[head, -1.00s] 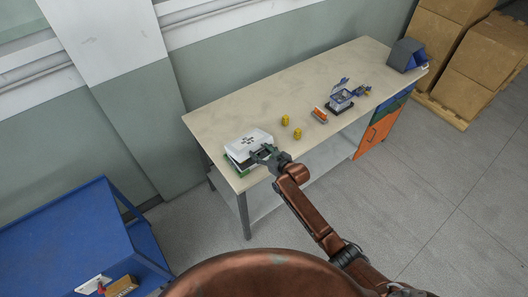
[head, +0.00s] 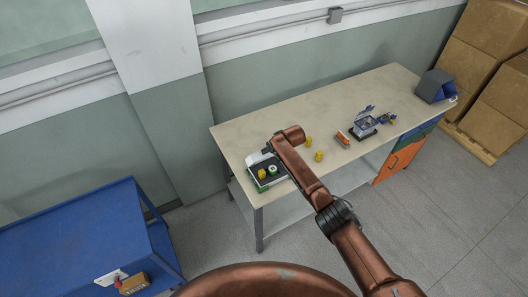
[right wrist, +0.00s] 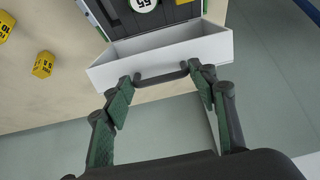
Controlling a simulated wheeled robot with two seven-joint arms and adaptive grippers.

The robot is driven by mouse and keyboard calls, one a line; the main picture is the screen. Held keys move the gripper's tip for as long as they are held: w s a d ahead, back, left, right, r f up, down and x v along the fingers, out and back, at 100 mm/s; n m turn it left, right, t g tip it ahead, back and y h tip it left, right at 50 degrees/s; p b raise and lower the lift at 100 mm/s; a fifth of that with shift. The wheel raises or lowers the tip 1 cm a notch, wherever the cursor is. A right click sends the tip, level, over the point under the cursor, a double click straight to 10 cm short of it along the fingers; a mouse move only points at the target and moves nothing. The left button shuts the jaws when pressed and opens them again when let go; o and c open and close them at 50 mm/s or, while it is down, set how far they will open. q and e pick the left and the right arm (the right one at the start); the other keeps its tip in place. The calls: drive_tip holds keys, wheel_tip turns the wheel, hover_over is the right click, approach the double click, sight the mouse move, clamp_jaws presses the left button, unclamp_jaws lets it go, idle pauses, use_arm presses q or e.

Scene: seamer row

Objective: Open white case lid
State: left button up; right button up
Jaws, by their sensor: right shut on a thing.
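The white case (head: 262,186) stands at the near left end of the workbench. Its white lid (head: 256,157) is raised at the back, partly hidden by my right arm. The dark tray inside the case shows, with a yellow piece (head: 263,174) and a white-and-green roll (head: 273,170) in it. My left gripper is out of view.
Yellow numbered blocks (head: 318,156) stand on the workbench (head: 240,133) right of the case. An orange-and-grey item (head: 342,138), a small device (head: 363,124) and a blue bin (head: 436,85) lie farther right. A blue cart (head: 85,225) stands at left.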

drive_tip(key=shift+w+a+r, duration=0.1)
drive_tip(key=shift+w+r, duration=0.25)
drive_tip(key=shift+w, duration=0.25)
drive_tip(key=o, duration=1.5)
drive_tip(key=shift+a, duration=0.1)
drive_tip(key=shift+f, duration=0.1)
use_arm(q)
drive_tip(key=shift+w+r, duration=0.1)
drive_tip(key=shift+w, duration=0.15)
use_arm(e)
drive_tip(key=v, duration=1.2)
